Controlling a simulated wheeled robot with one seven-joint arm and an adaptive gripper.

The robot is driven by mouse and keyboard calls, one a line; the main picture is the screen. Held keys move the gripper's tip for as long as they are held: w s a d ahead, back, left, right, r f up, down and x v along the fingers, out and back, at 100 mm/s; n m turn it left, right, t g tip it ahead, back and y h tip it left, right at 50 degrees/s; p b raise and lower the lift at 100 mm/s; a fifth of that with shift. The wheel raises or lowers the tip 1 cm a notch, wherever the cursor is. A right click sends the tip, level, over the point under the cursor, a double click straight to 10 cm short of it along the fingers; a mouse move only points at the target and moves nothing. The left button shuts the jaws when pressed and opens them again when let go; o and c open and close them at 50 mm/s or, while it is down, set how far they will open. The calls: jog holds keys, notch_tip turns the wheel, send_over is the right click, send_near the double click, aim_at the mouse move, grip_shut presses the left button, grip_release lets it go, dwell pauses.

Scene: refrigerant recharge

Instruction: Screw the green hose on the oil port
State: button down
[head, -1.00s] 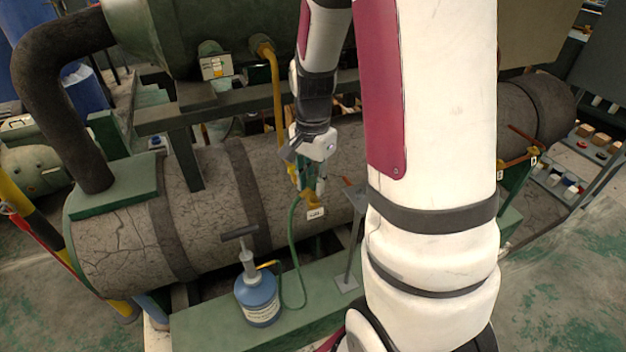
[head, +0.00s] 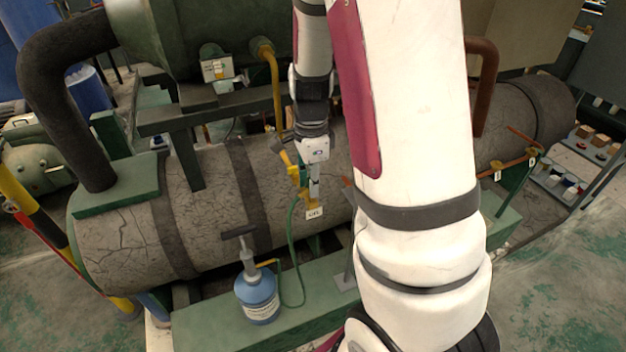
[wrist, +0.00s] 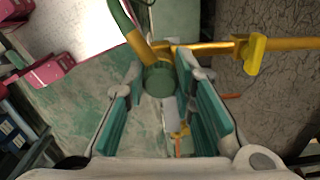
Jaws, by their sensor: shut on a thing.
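The green hose (head: 291,233) rises from the blue oil pump (head: 258,298) to the oil port on the big cracked tank. The port shows in the wrist view as a brass pipe (wrist: 205,48) with a yellow valve handle (wrist: 254,54). My gripper (head: 310,185) is at the port, above its small white label (head: 314,213). In the wrist view my gripper (wrist: 165,75) has its teal pads on either side of the hose's round green end fitting (wrist: 158,80), shut on it. The fitting is at the pipe's left end. I cannot tell whether the threads are engaged.
The tank (head: 205,205) lies behind the port, and a green beam (head: 215,328) carries the pump. A yellow pipe (head: 273,90) comes down just left of my gripper. Another valve (head: 515,162) is at the right, near a shelf of small parts (head: 560,180).

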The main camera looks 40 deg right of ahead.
jog(key=shift+m, duration=0.3)
jog(key=c, duration=1.3)
grip_release()
jog(key=shift+f, duration=0.1)
notch_tip(320, 180, up, 12)
jog(key=shift+r, duration=0.1)
jog(key=s+a+r+n+t, duration=0.2)
jog(key=s+a+r+n, duration=0.1)
jog(key=n, duration=0.4)
jog(key=s+a+r+n+t, duration=0.1)
jog(key=s+a+r+n, duration=0.3)
jog(key=s+a+n, duration=0.2)
jog(key=s+a+r+n+t, duration=0.2)
jog(key=s+a+n, duration=0.3)
jog(key=n, duration=0.5)
jog(key=shift+a+r+t, duration=0.3)
jog(key=shift+a+r, duration=0.45)
jog(key=shift+a, duration=0.25)
